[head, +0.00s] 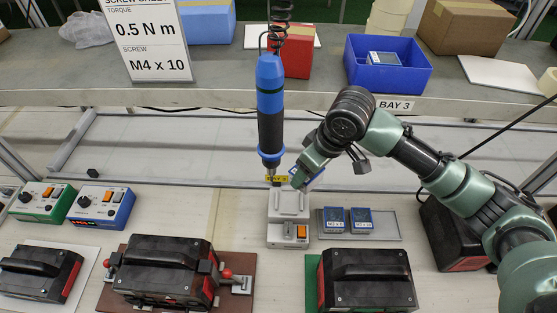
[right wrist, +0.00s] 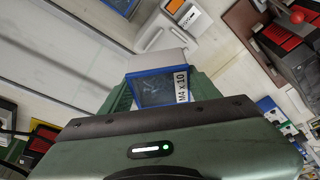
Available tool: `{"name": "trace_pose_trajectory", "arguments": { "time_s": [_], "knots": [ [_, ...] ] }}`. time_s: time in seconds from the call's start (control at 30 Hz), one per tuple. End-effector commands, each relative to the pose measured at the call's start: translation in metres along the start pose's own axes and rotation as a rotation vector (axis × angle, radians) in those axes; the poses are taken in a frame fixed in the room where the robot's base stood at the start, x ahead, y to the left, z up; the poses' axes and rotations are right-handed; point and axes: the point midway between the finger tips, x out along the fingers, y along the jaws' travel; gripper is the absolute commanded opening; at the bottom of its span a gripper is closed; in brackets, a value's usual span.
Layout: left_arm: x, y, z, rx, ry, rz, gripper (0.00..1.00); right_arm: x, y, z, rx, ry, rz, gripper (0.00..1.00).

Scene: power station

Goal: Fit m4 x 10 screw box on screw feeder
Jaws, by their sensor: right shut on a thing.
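My right gripper (head: 303,182) is shut on the M4 x 10 screw box, a dark box with a blue rim and a white label. The box (right wrist: 152,90) shows clearly between the fingers in the right wrist view; in the head view only a blue edge of it (head: 317,180) shows. The screw feeder (head: 288,204) is a pale grey unit with an orange switch, on the bench just in front of the gripper. It also shows beyond the box in the right wrist view (right wrist: 162,34). I cannot tell whether box and feeder touch. My left gripper is not in view.
A blue and black screwdriver (head: 270,115) hangs close left of my right gripper. Two other screw boxes (head: 347,221) sit on a grey tray (head: 388,226) right of the feeder. A blue bin (head: 388,82) stands on the shelf. Black-cased units line the front.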

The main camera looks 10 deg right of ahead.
Motion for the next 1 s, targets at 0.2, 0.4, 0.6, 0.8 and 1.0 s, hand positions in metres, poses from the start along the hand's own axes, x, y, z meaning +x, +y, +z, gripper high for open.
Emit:
{"name": "trace_pose_trajectory", "arguments": {
  "time_s": [0.2, 0.4, 0.6, 0.8, 1.0],
  "knots": [
    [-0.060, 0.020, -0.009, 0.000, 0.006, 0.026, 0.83, 0.022, -0.009, -0.025, -0.404, -0.005, -0.132, 0.19],
    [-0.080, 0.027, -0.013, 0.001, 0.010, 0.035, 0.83, 0.045, -0.014, -0.028, -0.630, -0.003, -0.197, 0.19],
    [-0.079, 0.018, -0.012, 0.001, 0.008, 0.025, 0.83, 0.057, -0.016, -0.026, -0.699, -0.001, -0.215, 0.19],
    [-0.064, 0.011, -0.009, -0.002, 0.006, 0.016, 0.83, 0.070, -0.016, -0.022, -0.699, -0.001, -0.214, 0.19],
    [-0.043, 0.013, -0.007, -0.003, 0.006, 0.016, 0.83, 0.090, -0.015, -0.015, -0.698, -0.001, -0.213, 0.19]
  ]
}}
